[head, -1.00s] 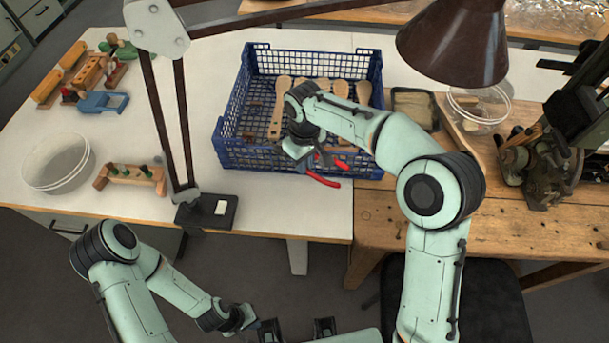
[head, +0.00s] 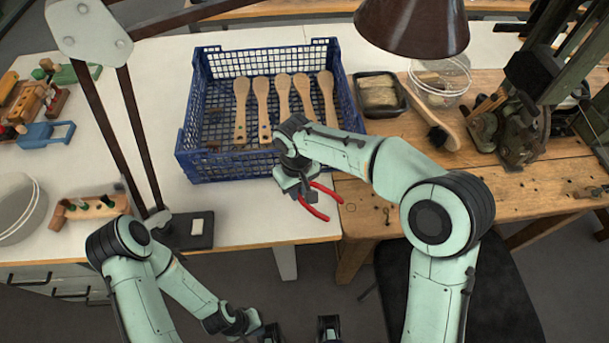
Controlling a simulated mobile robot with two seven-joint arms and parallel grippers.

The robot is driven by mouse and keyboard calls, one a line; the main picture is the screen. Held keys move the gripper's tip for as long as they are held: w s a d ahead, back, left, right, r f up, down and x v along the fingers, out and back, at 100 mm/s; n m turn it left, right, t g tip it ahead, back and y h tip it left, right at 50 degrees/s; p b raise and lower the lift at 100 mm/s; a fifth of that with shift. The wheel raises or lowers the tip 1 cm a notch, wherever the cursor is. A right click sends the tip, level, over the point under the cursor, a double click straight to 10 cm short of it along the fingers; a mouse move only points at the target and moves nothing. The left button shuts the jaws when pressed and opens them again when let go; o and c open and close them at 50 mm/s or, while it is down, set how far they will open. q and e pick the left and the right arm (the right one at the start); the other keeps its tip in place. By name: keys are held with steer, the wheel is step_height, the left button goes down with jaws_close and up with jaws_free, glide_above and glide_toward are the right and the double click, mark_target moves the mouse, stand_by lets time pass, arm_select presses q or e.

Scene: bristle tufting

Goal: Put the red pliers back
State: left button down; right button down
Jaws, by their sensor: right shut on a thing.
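The red pliers (head: 313,209) are in my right gripper (head: 305,190), which is shut on them. Their two red handles stick out to the right and down, spread apart; the pliers' head is mostly hidden by the gripper. They are held at the front right corner of the blue crate, near where the white table meets the wooden bench. My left gripper (head: 299,330) is at the bottom edge of the head view, its two dark fingers apart and nothing seen between them. It is low, in front of the tables.
The blue crate (head: 228,166) holds several wooden brushes. A black tray (head: 404,98), a clear tub (head: 440,80), a brush (head: 436,126) and a machine (head: 515,130) stand on the wooden bench (head: 480,185). A lamp shade (head: 412,28) hangs above. White table (head: 110,165) has free room left of the crate.

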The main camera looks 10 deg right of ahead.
steer(key=shift+f, duration=0.35)
steer(key=b, duration=0.5)
glide_above(298, 210)
step_height(298, 210, down, 6)
steer(key=shift+r, duration=0.2)
steer(key=shift+f, duration=0.35)
steer(key=shift+f+b, duration=0.45)
steer(key=shift+f, duration=0.15)
steer(key=c, duration=1.1)
jaws_free()
steer(key=shift+o, duration=0.2)
